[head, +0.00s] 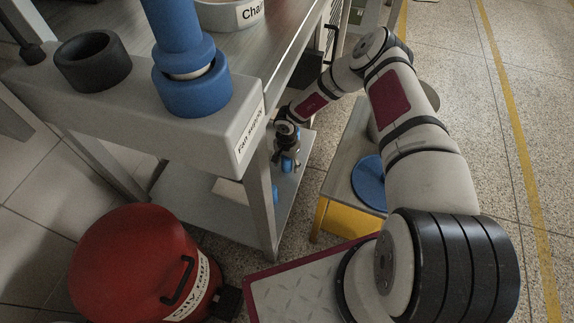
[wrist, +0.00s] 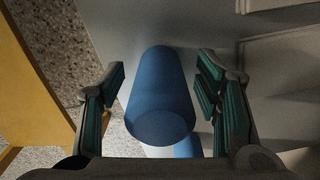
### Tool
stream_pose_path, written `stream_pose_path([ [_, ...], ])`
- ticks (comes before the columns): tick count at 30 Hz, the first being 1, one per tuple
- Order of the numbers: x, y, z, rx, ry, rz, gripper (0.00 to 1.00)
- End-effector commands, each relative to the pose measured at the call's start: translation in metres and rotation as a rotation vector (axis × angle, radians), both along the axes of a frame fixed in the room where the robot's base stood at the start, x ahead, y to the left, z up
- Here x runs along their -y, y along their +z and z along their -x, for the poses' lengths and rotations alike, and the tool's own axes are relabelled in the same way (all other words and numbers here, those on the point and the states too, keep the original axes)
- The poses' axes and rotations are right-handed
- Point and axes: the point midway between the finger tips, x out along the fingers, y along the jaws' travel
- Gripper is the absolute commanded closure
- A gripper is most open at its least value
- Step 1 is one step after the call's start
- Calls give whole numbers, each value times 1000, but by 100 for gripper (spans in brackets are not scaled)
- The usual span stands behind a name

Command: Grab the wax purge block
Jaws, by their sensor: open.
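A smooth blue cylinder (wrist: 160,90), which I take to be the wax purge block, fills the middle of the wrist view. No readable label shows on it. My gripper (wrist: 162,86) is open, with one green-padded finger on each side of the cylinder. A gap shows on both sides, so the fingers do not appear to touch it. In the head view my gripper (head: 286,150) reaches down beside the bench, over its lower shelf. A small blue part (head: 288,164) shows at the gripper there, mostly hidden.
Another blue piece (wrist: 187,147) lies close by the cylinder in the wrist view. The lower shelf (head: 296,190) runs under the bench, with a bench leg (head: 261,212) near my gripper. A yellow-sided stand (head: 350,219) holds a blue disc (head: 369,184). A red bin (head: 130,262) stands left.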

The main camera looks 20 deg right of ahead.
Motion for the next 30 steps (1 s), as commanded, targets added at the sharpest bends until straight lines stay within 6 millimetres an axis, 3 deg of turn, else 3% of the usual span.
stream_pose_path([
  [4,0,1,0,0,0,0,42],
  [12,0,1,0,0,0,0,96],
  [22,0,8,-1,1,0,-1,96],
  [30,0,57,-1,1,-1,-1,96],
])
